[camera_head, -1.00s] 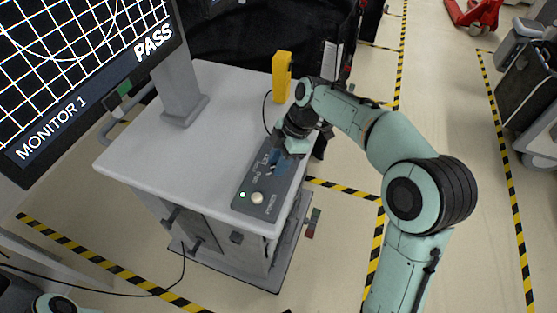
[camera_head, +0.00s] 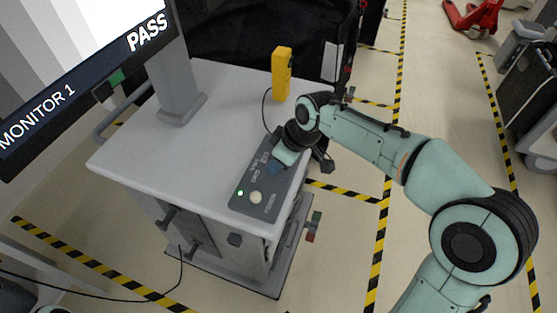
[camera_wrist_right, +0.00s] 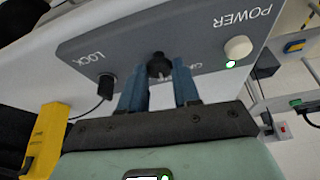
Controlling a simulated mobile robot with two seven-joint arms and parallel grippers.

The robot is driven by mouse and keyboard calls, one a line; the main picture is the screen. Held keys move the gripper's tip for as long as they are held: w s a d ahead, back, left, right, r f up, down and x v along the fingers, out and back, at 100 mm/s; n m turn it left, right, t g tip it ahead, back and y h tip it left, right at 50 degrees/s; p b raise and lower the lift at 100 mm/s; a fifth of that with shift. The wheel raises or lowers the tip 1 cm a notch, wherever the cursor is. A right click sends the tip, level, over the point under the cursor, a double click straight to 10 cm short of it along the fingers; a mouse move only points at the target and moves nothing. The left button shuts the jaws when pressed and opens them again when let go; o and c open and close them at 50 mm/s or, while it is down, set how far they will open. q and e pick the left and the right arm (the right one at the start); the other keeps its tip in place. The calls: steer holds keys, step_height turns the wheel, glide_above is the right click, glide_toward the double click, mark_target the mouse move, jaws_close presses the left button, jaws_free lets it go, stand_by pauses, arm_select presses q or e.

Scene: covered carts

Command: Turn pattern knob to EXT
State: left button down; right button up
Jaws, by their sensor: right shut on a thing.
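The control panel (camera_head: 241,205) is a dark grey box on the cart top, and it also shows in the right wrist view (camera_wrist_right: 200,38). In that wrist view a round black knob (camera_wrist_right: 158,65) stands on the panel between my two blue fingers. My right gripper (camera_wrist_right: 158,76) is shut on this knob. In the head view my right gripper (camera_head: 275,168) reaches down onto the panel and hides the knob. Labels around the knob are partly covered, so its setting cannot be read. The monitor (camera_head: 50,95) shows grey bars and PASS. My left gripper is out of view.
A white button (camera_head: 256,197) and a lit green lamp (camera_head: 240,193) sit at the panel's near end. A yellow device (camera_head: 281,74) with a black cable stands at the cart's back edge.

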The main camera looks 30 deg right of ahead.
steer(key=m, duration=0.1)
steer(key=m+h, duration=0.1)
steer(key=m, duration=0.1)
steer(key=shift+s+a+m+t, duration=0.1)
steer(key=shift+a+m+t, duration=0.05)
steer(key=shift+m+t, duration=0.15)
steer(key=shift+a+m+h+b, duration=0.1)
steer(key=shift+m+h+b, duration=0.15)
steer(key=shift+m+h, duration=0.5)
steer(key=shift+m+h+b, duration=0.2)
steer(key=shift+m+h, duration=0.05)
steer(key=shift+m, duration=0.9)
steer(key=o, duration=1.1)
steer(key=shift+c, duration=0.2)
steer(key=p+v, duration=0.1)
steer(key=v, duration=1.2)
steer(key=shift+r+p, duration=0.2)
steer(key=shift+p, duration=0.1)
